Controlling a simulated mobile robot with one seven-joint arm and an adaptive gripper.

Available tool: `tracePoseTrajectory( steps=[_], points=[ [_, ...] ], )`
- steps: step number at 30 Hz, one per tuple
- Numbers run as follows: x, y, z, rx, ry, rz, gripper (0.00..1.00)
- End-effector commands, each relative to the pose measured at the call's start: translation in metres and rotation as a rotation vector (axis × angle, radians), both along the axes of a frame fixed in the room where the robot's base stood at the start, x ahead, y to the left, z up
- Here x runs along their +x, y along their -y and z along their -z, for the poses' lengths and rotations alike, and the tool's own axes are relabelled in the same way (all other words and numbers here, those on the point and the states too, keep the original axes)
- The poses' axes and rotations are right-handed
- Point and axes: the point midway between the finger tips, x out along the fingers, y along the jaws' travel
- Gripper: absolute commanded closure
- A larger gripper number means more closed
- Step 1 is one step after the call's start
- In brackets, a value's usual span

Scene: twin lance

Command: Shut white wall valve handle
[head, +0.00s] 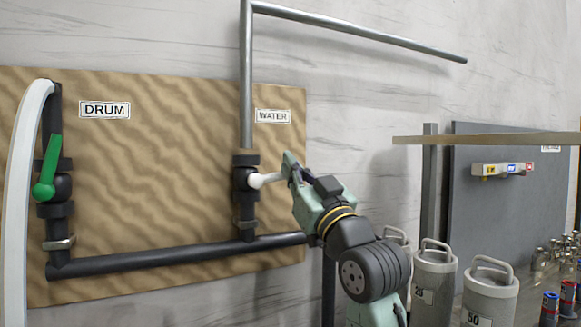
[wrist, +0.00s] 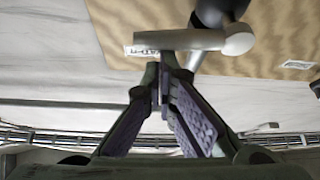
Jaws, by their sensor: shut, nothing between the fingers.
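The white valve handle (head: 263,180) is on the dark valve (head: 245,190) under the WATER label (head: 272,116). It sticks out to the right, roughly level, across the vertical pipe line. My gripper (head: 290,163) is at the handle's free end, its fingers shut. In the wrist view the handle (wrist: 185,40) lies crosswise just beyond the closed fingertips of my gripper (wrist: 165,75), with nothing between them. I cannot tell whether the fingertips touch the handle. The handle's far tip is partly hidden by my gripper in the head view.
A green handle (head: 48,168) stands nearly upright on the valve under the DRUM label (head: 105,110). A dark pipe (head: 150,260) runs along the bottom of the wooden board (head: 150,180). Grey weights (head: 433,275) and a shelf (head: 490,140) stand to the right.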

Motion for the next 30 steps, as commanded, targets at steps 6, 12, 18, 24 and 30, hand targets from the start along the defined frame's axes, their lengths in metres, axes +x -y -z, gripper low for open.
tracePoseTrajectory(
  steps=[6, 12, 18, 24, 30],
  points=[
    [0.001, 0.001, 0.004, -0.001, 0.000, 0.000, 1.00],
    [0.001, 0.001, 0.005, -0.003, 0.000, -0.001, 1.00],
    [0.001, 0.001, 0.005, -0.003, 0.000, -0.001, 1.00],
    [0.001, 0.001, 0.002, -0.003, 0.001, 0.000, 1.00],
    [0.006, -0.006, -0.024, -0.004, 0.002, -0.003, 1.00]
  ],
)
